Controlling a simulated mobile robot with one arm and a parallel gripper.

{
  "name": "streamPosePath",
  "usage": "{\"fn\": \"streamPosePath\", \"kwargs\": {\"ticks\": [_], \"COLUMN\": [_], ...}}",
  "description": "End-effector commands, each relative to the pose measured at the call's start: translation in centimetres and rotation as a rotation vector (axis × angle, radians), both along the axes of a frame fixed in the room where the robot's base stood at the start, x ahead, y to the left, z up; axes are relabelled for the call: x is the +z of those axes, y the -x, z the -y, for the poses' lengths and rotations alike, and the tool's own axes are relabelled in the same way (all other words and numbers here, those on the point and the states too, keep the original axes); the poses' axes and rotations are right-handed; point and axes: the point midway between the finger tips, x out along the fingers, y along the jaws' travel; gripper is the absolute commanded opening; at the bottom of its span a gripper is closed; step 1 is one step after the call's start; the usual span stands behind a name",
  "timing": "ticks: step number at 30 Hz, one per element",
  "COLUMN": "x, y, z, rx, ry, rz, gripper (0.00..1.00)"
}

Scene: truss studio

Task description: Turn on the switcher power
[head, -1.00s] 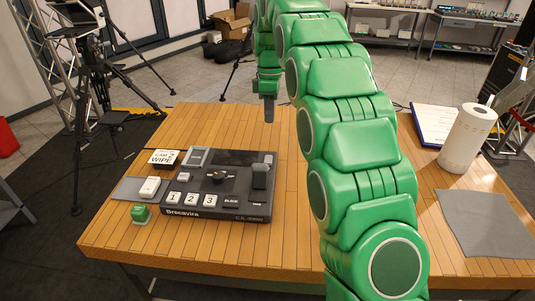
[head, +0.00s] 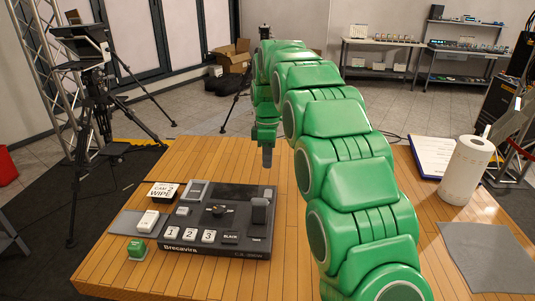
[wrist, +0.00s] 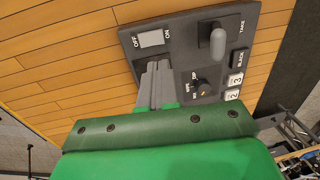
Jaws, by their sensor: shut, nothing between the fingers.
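The dark switcher (head: 185,249) lies on the wooden table, left of my arm in the head view. It also shows in the wrist view (wrist: 185,65). Its power switch (wrist: 155,38) is a light grey rocker marked OFF and ON; which side is pressed I cannot tell. My gripper (head: 267,163) points down over the switcher's back right part, apart from it. In the wrist view the shut, empty fingers (wrist: 158,66) appear just short of the rocker and hide part of the panel beside it.
The take lever (wrist: 218,44) and the rotary knob (wrist: 203,86) stand up from the panel near the rocker.

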Motion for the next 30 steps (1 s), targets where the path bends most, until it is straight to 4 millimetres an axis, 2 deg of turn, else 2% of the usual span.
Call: {"fn": "streamPosePath", "kwargs": {"ticks": [18,24,30], "x": [-8.3,-9.9,-10.2], "y": [1.1,1.3,1.3], "z": [0.0,0.0,0.0], "rx": [0.000,0.000,0.000], "ry": [0.001,0.001,0.001], "rz": [-0.002,-0.001,-0.001], "gripper": [0.00,0.00,0.00]}}
